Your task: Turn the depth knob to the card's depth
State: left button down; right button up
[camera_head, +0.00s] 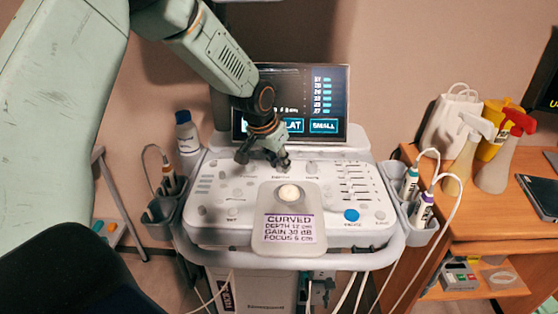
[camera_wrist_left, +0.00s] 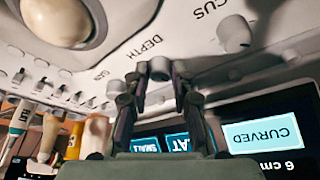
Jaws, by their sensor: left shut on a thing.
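The depth knob (camera_wrist_left: 160,68), labelled DEPTH, sits on the upper part of the white console panel. My left gripper (camera_wrist_left: 161,72) is shut on it, one finger on each side. In the head view my left gripper (camera_head: 264,158) reaches down to the panel below the screen and hides the knob. The card (camera_head: 289,229) lies on the front of the panel, below the trackball. It reads CURVED, GAIN 30 dB, FOCUS 6 cm, and a depth that looks like 12 cm. The screen (camera_head: 322,82) is partly hidden by my arm; its depth value is not readable. My right gripper is not in view.
The focus knob (camera_wrist_left: 235,33) and gain knob (camera_wrist_left: 115,87) flank the gripper closely. The trackball (camera_head: 288,193) is nearer the front. Probes (camera_head: 411,183) hang at the console's right side. Spray bottles (camera_head: 465,150) stand on the wooden desk at right.

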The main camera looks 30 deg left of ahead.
pick_arm(q)
jog(key=shift+w+r+m, duration=0.1)
jog(key=shift+w+m, duration=0.05)
jog(key=shift+m, duration=0.15)
jog(key=shift+a+m+h, duration=0.15)
jog(key=shift+m+h, duration=0.25)
jog(key=shift+m, duration=0.4)
jog(key=m+b, duration=0.1)
jog(key=m, duration=0.1)
jog(key=m+h+b, duration=0.1)
jog(key=shift+w+a+m+g+b, duration=0.1)
jog(key=shift+w+m+g+b, duration=0.1)
jog(key=shift+m+g+b, duration=0.15)
jog(key=m+g+h+b, duration=0.1)
jog(key=m, duration=0.2)
jog(key=shift+a+m, duration=0.1)
jog(key=shift+m, duration=0.25)
jog(key=m+h, duration=0.1)
jog(key=m, duration=0.1)
jog(key=shift+w+m+g, duration=0.1)
jog(key=shift+m+g, duration=0.2)
jog(key=shift+g, duration=0.05)
jog(key=shift+w+r+m+g+p, duration=0.1)
jog(key=shift+m+g+p, duration=0.4)
jog(key=shift+m, duration=1.2)
jog(key=shift+m+g, duration=0.3)
